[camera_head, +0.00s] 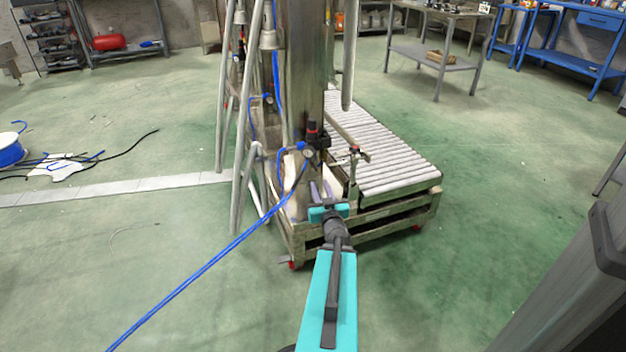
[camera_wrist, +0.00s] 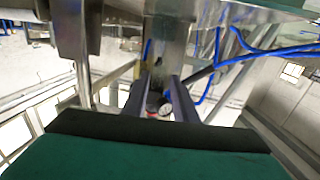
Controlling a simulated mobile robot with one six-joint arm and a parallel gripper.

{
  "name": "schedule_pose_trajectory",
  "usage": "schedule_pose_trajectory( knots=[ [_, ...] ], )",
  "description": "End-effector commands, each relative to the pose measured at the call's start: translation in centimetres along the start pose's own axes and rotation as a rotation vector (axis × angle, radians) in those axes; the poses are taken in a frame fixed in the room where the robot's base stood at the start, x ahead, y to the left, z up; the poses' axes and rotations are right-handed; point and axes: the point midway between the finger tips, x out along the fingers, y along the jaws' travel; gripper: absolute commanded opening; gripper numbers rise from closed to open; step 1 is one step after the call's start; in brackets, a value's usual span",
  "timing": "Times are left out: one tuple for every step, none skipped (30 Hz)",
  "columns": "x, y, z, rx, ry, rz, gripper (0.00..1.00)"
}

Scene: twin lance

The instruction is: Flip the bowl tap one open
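My teal arm reaches forward in the head view, and my gripper (camera_head: 321,190) is in front of the machine's metal column, low down. In the wrist view my gripper (camera_wrist: 160,84) shows two dark fingers held apart, with nothing seen gripped. Beyond and between them is a small round gauge (camera_wrist: 165,109) with a red part beside it. In the head view a black fitting with a red band (camera_head: 312,132) and a gauge (camera_head: 309,153) sit on the column above my gripper. A small red-topped fitting (camera_head: 354,150) stands to their right. I cannot tell which part is the bowl tap or how its handle lies.
A roller conveyor (camera_head: 385,155) on a wheeled frame extends to the right of the column. Slanted metal legs (camera_head: 240,150) stand left. A blue hose (camera_head: 205,268) runs down to the floor at left. A workbench (camera_head: 437,55) stands behind.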

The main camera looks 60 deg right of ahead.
Motion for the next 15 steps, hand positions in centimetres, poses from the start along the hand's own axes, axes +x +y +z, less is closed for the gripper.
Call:
schedule_pose_trajectory(
  knots=[
    [0.2,0.0,0.3,-0.001,0.001,0.000,0.26],
    [0.3,0.0,0.3,-0.001,0.000,0.000,0.26],
    [0.5,0.0,0.3,0.000,0.000,0.000,0.26],
    [0.6,0.0,0.3,0.000,0.000,0.001,0.26],
    [0.7,0.0,0.3,0.000,0.001,0.001,0.26],
    [0.8,0.0,0.3,-0.001,0.001,0.001,0.26],
    [1.0,0.0,0.3,-0.001,0.001,0.001,0.26],
    [1.1,0.0,0.3,-0.001,0.001,0.001,0.26],
    [1.2,0.0,0.3,-0.001,0.001,0.002,0.26],
    [1.5,0.0,0.2,-0.001,0.001,0.002,0.26],
    [1.9,0.1,0.2,0.000,0.001,0.002,0.26],
    [2.4,0.1,0.2,-0.001,0.001,0.002,0.26],
    [2.7,0.1,0.2,-0.001,0.001,0.002,0.26],
    [3.1,0.1,0.1,-0.001,0.001,0.001,0.26],
    [3.5,0.0,0.2,-0.001,0.001,0.001,0.26]
  ],
)
